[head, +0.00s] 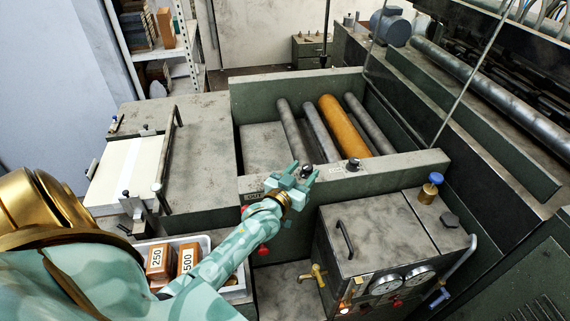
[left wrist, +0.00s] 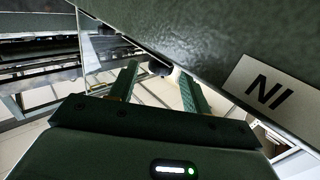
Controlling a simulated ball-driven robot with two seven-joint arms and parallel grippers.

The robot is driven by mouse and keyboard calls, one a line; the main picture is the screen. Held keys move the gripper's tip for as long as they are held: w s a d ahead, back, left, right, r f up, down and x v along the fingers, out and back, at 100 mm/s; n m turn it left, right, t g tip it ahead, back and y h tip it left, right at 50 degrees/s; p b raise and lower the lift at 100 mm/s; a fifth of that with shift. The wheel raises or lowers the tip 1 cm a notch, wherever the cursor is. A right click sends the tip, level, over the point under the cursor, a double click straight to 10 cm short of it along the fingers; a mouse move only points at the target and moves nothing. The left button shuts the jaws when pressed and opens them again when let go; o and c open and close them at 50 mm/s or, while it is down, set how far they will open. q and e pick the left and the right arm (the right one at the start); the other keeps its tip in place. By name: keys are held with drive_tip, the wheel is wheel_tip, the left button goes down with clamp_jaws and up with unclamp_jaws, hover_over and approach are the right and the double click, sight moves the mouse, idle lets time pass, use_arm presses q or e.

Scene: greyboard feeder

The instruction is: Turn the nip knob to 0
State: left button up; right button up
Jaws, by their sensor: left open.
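My left gripper (head: 302,171) is open at the front rail (head: 390,168) of the green roller frame. A small dark knob (head: 306,169) shows just by its fingertips. In the left wrist view a dark round knob end (left wrist: 158,68) shows between the two spread fingers of the gripper (left wrist: 160,82); I cannot tell whether they touch it. A white label reading "NI" (left wrist: 270,92), cut off at the side, is on the green panel beside it. The knob's scale and setting are not readable. My right gripper is not in view.
A second dark knob (head: 353,164) stands on the rail to the right. Rollers, one orange (head: 342,125), lie behind the rail. A grey cabinet with gauges (head: 386,285) stands in front. A tray (head: 236,292) with blocks marked 250 and 500 is below my arm.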

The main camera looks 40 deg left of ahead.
use_arm(q)
drive_tip(key=s+d, duration=0.1)
drive_tip(key=s, duration=1)
drive_tip(key=shift+s, duration=0.25)
drive_tip(key=shift+d, duration=0.15)
